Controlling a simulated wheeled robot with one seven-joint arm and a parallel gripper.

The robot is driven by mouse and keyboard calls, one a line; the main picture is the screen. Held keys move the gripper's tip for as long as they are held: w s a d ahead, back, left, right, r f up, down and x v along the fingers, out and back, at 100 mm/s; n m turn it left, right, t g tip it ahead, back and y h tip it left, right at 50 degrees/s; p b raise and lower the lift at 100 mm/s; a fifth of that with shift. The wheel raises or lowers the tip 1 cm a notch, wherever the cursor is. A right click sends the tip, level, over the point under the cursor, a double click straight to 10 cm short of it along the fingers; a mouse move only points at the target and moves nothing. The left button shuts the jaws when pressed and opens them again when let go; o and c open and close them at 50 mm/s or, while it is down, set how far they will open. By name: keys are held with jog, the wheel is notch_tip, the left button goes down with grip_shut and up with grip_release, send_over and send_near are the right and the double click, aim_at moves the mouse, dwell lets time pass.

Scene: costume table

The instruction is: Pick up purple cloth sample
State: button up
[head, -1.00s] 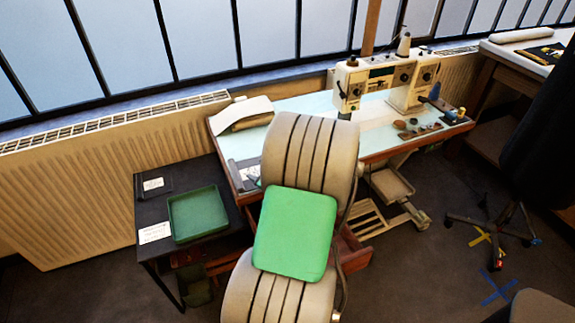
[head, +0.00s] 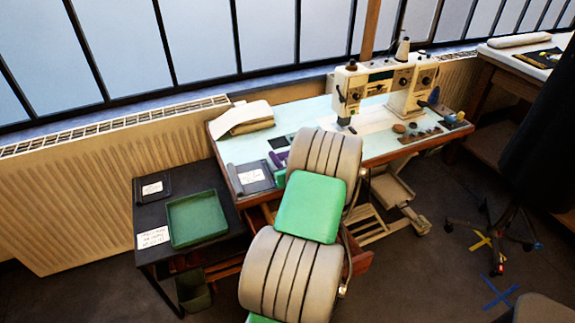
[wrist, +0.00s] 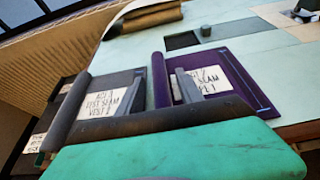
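The purple cloth sample (wrist: 235,65) lies on the pale blue table top in the wrist view, with a white label on it and a rolled left edge. In the head view only a small part of the purple cloth (head: 274,159) shows; my arm hides the rest. My gripper (wrist: 162,86) is open and empty, pointing at the samples. In the picture its fingers lie either side of the purple rolled edge, the right one over the label's left side. I cannot tell its height above the cloth.
A grey cloth sample (wrist: 105,95) with a white label lies just left of the purple one. A folded cream cloth (head: 245,118) lies behind. A sewing machine (head: 385,88) stands at the right. A black side table (head: 150,207) with a green tray (head: 196,217) stands at the left.

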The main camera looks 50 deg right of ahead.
grip_shut()
dwell(0.3)
dwell(0.3)
